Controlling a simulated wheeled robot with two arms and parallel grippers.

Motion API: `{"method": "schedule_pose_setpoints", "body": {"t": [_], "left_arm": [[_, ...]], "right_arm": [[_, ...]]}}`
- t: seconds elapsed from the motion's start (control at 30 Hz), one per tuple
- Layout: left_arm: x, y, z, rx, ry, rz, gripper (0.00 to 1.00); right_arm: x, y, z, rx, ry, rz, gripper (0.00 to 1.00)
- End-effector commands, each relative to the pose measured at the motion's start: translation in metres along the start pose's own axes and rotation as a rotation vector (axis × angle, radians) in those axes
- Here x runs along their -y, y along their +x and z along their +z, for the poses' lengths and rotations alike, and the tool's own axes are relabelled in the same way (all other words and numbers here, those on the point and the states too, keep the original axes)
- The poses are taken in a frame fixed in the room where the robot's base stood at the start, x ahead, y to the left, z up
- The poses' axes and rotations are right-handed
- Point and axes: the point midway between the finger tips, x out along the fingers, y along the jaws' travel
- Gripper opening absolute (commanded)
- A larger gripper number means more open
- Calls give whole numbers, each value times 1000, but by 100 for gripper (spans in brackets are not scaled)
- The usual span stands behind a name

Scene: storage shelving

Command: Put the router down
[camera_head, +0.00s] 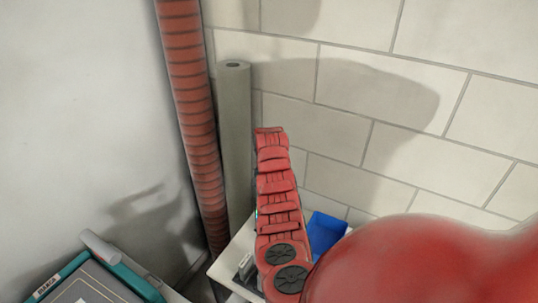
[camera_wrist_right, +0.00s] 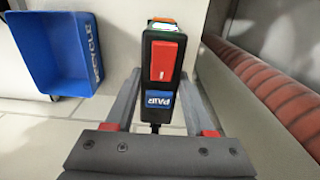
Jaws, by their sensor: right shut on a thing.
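The router (camera_wrist_right: 160,85) is a narrow black device with a red panel and a blue label, seen in the right wrist view. My right gripper (camera_wrist_right: 162,100) is shut on it, with one grey finger along each side. The router's top end, with a green-white patch, points toward the top of that view. In the head view my red right arm hides the right gripper and most or all of the router. I cannot tell whether the router touches a surface. My left gripper is not in view.
A blue recycle bin (camera_wrist_right: 58,50) lies left of the router; it also shows in the head view (camera_head: 325,232). A white surface (camera_head: 226,268) sits below my arm. A red ribbed pipe (camera_head: 192,120) and grey column (camera_head: 235,130) stand nearby. A teal-edged case (camera_head: 130,277) is at lower left.

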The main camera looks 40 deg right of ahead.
Motion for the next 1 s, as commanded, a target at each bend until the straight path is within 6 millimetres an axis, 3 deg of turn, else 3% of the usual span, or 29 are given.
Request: {"method": "schedule_pose_setpoints", "body": {"t": [0.23,0.6,0.63,0.77,1.0], "left_arm": [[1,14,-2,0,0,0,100],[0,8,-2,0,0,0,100],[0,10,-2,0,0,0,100],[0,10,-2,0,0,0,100],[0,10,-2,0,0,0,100]], "right_arm": [[0,31,0,2,0,0,0],[0,38,0,-2,-1,-1,0],[0,36,0,-2,-1,-1,60],[0,36,0,-2,-1,-1,83],[0,36,0,-2,-1,-1,84]]}}
